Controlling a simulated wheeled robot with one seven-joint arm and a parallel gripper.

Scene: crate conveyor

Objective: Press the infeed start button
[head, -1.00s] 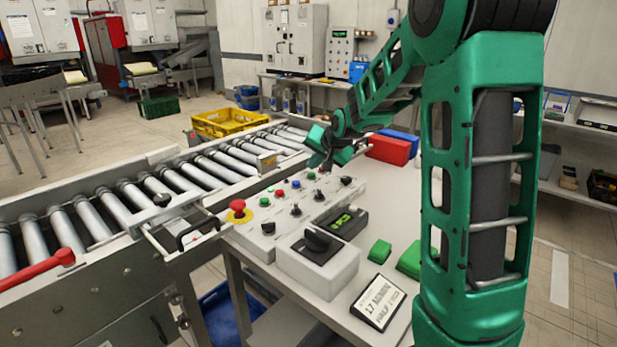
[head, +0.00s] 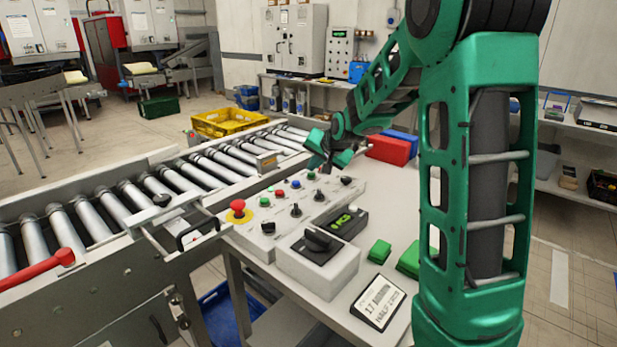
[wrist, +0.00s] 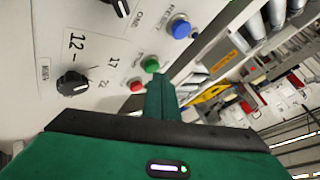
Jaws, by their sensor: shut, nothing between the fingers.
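The white control panel (head: 270,238) carries small red, blue and green buttons and black knobs. In the wrist view a green button (wrist: 151,64) sits beside a red button (wrist: 136,85), with a blue button (wrist: 180,27) further up. Their labels are too small to read, so I cannot tell which is the infeed start. My gripper (head: 319,163) is over the far end of the panel, close to a green button (head: 311,175). In the wrist view its shut green fingers (wrist: 159,82) overlap the area just below the green button; contact cannot be told.
A red mushroom button (head: 237,206) stands at the panel's near left. A grey box with a black rotary switch (head: 318,239) is in front. The roller conveyor (head: 150,185) runs along the left. Red and blue boxes (head: 388,149) lie behind my gripper.

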